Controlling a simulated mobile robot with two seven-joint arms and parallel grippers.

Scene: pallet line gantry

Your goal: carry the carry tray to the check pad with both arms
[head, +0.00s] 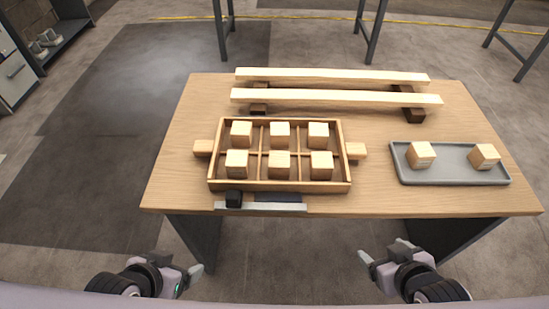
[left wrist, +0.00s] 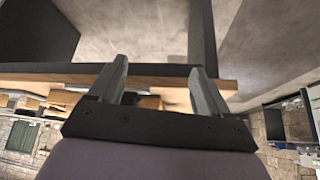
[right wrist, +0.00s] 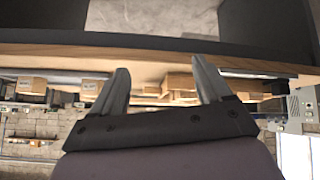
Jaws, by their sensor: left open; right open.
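The carry tray (head: 280,187) is a wooden tray with dividers, lying flat on the table, with one pale block in each compartment. It has a wooden handle on its left (head: 203,148) and one on its right (head: 356,151). My left gripper (head: 181,266) and my right gripper (head: 383,250) are open and empty, in front of the table and apart from the tray. Each wrist view also shows open fingers, left (left wrist: 158,70) and right (right wrist: 160,72), with nothing between them. I cannot tell for sure which surface is the check pad.
Two pale beams (head: 335,97) lie on dark supports behind the tray. A grey tray (head: 452,165) with two blocks stands at the right. A light strip (head: 262,206) with a black block (head: 233,199) and a dark patch lies at the table's front edge (head: 380,212).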

